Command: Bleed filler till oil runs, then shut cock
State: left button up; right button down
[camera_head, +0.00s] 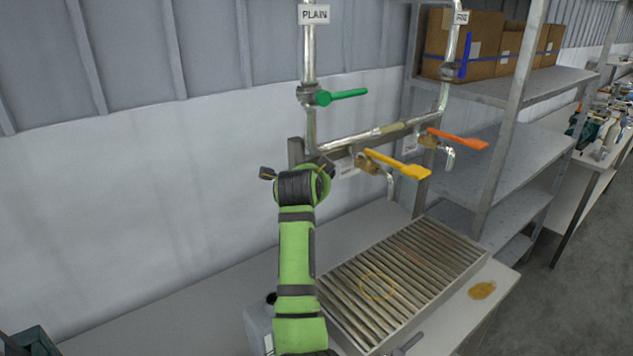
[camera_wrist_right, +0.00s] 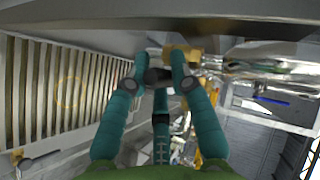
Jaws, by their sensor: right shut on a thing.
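A pipe manifold (camera_head: 365,139) stands behind the bench with a PLAIN label (camera_head: 314,14) on its left riser. It carries a green lever (camera_head: 345,95), a blue lever (camera_head: 466,55), and yellow (camera_head: 398,164) and orange (camera_head: 458,139) levers on brass cocks with bent spouts. No stream shows at the spouts. My right gripper (camera_wrist_right: 161,68) is shut on a small dark part (camera_wrist_right: 158,76) beside a brass fitting; what it belongs to is unclear. In the head view my green arm's wrist hides the fingers at the manifold's left end. My left gripper is not in view.
A slatted drip tray (camera_head: 330,271) lies below the spouts, with a faint yellow ring (camera_head: 377,287) on its slats. A grey tool (camera_head: 408,343) lies in front. Shelves with cardboard boxes (camera_head: 474,44) stand behind right.

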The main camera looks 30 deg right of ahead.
jog(key=shift+r, duration=0.15)
jog(key=c, duration=1)
grip_release()
jog(key=shift+c, duration=0.2)
jog(key=shift+f, duration=0.2)
